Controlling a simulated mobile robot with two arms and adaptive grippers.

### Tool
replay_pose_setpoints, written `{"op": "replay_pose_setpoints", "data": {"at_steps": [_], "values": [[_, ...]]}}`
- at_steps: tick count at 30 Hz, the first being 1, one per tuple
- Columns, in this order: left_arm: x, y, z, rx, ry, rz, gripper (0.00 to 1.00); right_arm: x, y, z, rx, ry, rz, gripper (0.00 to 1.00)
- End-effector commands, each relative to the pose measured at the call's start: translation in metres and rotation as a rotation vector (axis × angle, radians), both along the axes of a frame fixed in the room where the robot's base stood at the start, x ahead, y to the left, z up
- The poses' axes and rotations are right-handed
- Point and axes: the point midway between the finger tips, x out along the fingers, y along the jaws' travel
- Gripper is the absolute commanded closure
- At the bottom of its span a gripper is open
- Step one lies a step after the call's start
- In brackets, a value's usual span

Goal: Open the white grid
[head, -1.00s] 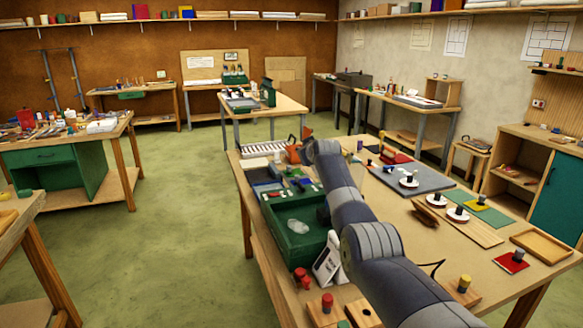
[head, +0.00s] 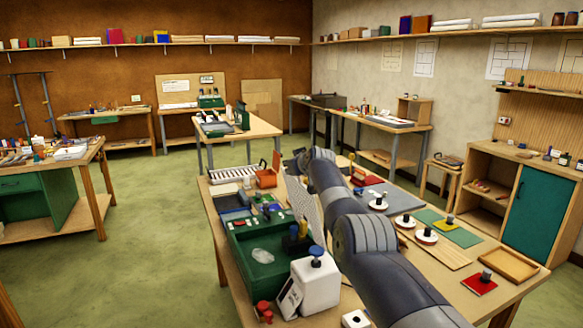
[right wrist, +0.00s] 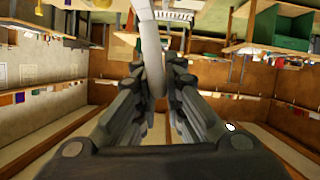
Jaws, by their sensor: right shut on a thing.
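In the head view a white grid panel (head: 303,205) stands steeply tilted beside the right side of a green tray (head: 270,262). My arm covers part of the panel. My right gripper's fingers are hidden behind the arm there. In the right wrist view my right gripper (right wrist: 155,78) is shut on a pale, slightly curved strip (right wrist: 151,40). The strip runs up between the fingertips; I take it to be an edge or handle of the grid. My left gripper is in neither current view.
A white bottle with a blue cap (head: 316,284) stands close to the tray's near right corner. A white slatted rack (head: 233,173) and an orange box (head: 267,178) are at the table's far end. White discs with dark knobs (head: 426,236) lie on the right.

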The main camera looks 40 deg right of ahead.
Motion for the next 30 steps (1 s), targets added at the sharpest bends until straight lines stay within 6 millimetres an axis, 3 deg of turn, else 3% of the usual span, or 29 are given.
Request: {"op": "replay_pose_setpoints", "data": {"at_steps": [3,4,6,20,30], "values": [[0.0,0.0,0.0,0.0,0.0,0.001,0.6,0.0,0.0,-0.001,0.0,0.003,0.001,1.0],[0.0,0.0,0.0,0.0,0.0,0.001,0.6,0.0,0.0,-0.001,0.0,0.003,0.001,0.84],[0.0,0.0,0.0,0.0,0.0,0.001,0.6,0.0,0.0,-0.001,0.0,0.003,0.001,0.7],[0.0,-0.006,0.0,-0.007,0.0,0.001,0.6,-0.001,0.0,-0.001,0.0,0.003,0.0,0.7],[0.001,-0.005,0.0,-0.007,-0.002,0.0,0.6,-0.013,0.0,0.005,0.0,0.0,-0.003,0.7]]}}
